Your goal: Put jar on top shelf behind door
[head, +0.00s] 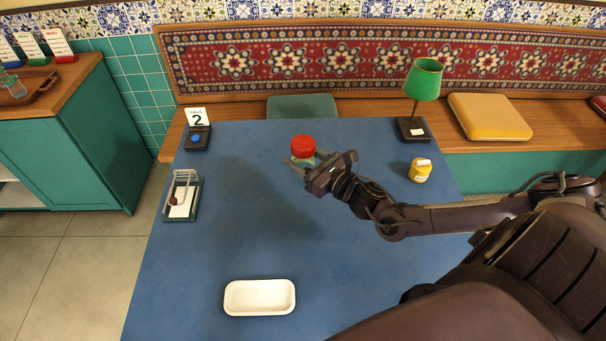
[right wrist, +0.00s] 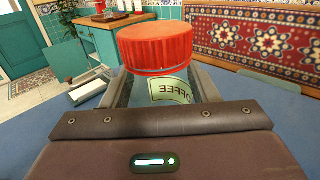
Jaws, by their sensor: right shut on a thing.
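My right gripper (head: 304,165) is shut on the jar's body below the lid, with one finger on each side. The jar is over the far middle of the blue table; I cannot tell whether it touches the tabletop. A teal cabinet (head: 75,135) stands at the left, with a pale open shelf space at its left edge. Its door and top shelf cannot be made out clearly. My left gripper is not in view.
The blue table (head: 215,245) holds a white dish (head: 260,297), a bill holder (head: 182,195), a number stand (head: 197,130), a green lamp (head: 424,80) and a yellow jar (head: 420,170). A bench runs behind. The table's middle left is clear.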

